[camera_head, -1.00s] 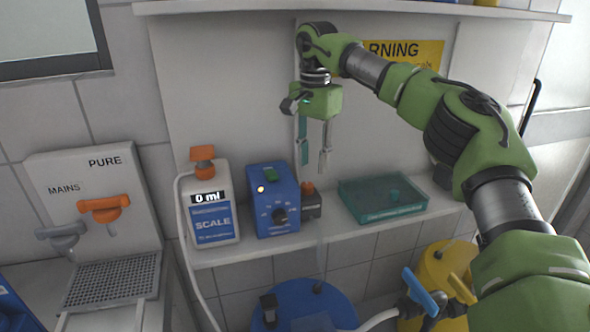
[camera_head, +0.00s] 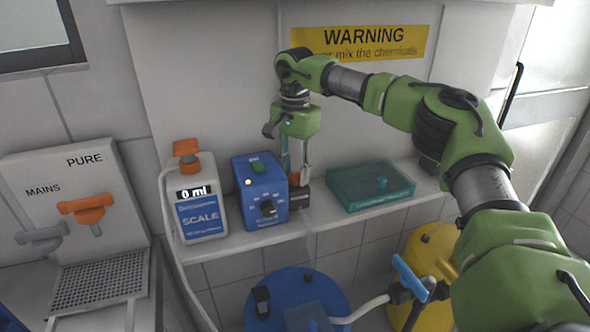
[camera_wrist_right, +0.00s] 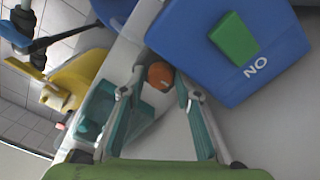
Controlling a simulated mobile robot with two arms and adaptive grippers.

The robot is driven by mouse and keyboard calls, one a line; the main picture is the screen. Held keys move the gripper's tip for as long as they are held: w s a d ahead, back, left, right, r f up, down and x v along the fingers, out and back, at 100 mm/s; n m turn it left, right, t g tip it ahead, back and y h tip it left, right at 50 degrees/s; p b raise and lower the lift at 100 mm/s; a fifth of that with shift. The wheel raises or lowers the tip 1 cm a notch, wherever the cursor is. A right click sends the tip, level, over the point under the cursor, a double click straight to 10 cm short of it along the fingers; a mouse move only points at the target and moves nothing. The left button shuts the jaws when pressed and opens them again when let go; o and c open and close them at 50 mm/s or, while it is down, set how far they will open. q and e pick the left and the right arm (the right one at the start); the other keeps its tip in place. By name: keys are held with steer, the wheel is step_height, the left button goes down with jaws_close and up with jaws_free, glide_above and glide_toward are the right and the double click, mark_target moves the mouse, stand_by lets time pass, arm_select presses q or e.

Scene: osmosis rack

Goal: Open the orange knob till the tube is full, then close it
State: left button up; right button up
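A small round orange knob (camera_wrist_right: 160,76) shows between the fingertips in the right wrist view. It sits beside the blue dial box (camera_head: 260,192); in the head view my fingers largely hide it. My right gripper (camera_head: 296,168) points down just right of this box. Its teal fingers are apart, on either side of the knob, with visible gaps, so it is open. Another orange knob is the PURE tap handle (camera_head: 87,204) at the left. An orange cap (camera_head: 187,153) tops the white scale bottle (camera_head: 204,212), whose display reads 0 ml. My left gripper is out of view.
A teal lidded case (camera_head: 371,185) lies on the shelf (camera_head: 335,236) right of my gripper. A blue barrel (camera_head: 335,290) and a yellow barrel (camera_head: 432,257) stand below. A grey MAINS tap (camera_head: 42,238) is at the left. The blue box stands close to my fingers.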

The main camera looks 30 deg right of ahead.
steer(key=c, duration=0.8)
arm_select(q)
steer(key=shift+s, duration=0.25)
